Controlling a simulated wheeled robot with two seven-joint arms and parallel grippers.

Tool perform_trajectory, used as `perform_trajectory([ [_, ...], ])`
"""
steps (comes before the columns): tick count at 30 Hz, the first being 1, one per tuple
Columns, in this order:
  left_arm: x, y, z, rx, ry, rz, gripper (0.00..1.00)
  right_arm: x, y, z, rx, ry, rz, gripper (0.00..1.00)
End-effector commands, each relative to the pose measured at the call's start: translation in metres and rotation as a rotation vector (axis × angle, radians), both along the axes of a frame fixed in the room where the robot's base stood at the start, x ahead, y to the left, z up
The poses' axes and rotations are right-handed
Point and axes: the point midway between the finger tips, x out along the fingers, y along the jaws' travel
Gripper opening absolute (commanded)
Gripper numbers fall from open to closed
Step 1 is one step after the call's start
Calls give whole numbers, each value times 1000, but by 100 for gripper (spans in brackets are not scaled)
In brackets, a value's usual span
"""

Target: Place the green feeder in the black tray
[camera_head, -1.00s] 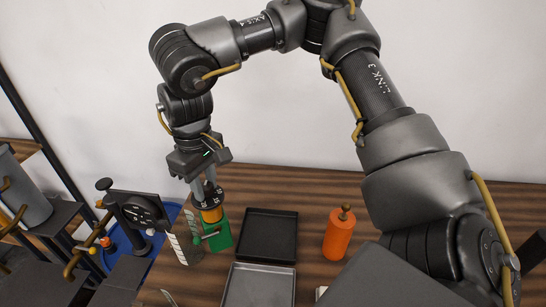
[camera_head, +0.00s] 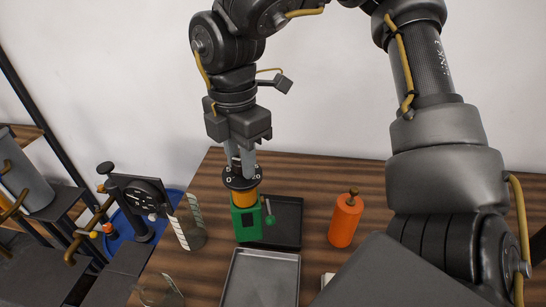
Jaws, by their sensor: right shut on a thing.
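The green feeder (camera_head: 246,223) has a green box body with a dark window, an orange neck, a black dial on top and a small green-knobbed lever at its side. My right gripper (camera_head: 241,166) points down and is shut on the feeder's top. The feeder is upright in front of the left part of the black tray (camera_head: 287,225), hiding the tray's left edge. I cannot tell whether its base touches the tray. The rest of the tray looks empty. My left gripper is not in view.
A grey metal tray (camera_head: 262,279) lies in front of the black one. An orange bottle (camera_head: 345,220) stands to the right. A black dial stand (camera_head: 140,198) is further left, by a blue surface. The wooden table is clear at the back.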

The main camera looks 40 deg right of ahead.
Motion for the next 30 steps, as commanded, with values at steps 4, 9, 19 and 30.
perform_trajectory([
  [4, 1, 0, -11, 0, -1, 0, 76, -25, -9, 7, 1, -2, 326, 0],
  [9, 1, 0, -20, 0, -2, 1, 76, -52, -22, 13, 1, 0, 692, 0],
  [19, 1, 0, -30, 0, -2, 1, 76, -87, -41, 17, -2, 6, 1176, 0],
  [30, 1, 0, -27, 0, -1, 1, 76, -90, -45, 18, -1, 11, 1276, 0],
])
